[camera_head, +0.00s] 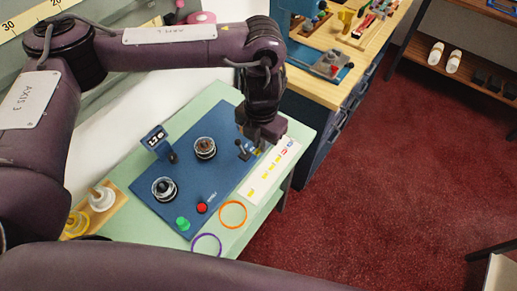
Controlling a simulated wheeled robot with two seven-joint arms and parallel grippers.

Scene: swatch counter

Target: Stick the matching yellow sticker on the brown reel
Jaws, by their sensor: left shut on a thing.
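The brown reel (205,146) sits in a clear round holder on the blue mat (190,207). My left gripper (257,149) is low over the mat's right edge, to the right of the brown reel and apart from it. It is shut on a small yellow thing, seemingly a yellow sticker, mostly hidden by the jaws. The white sticker card (257,191) lies along the mat's right side, with several yellow, red and blue stickers. The gripper is by its upper part; whether it touches the card I cannot tell. My right gripper is not in view.
A dark reel (164,188) sits on the mat, lower left. A blue stand (157,139), a green knob (183,223) and a red button (202,207) are also there. Orange (233,203) and purple rings lie in front. A wooden bench (333,82) stands behind.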

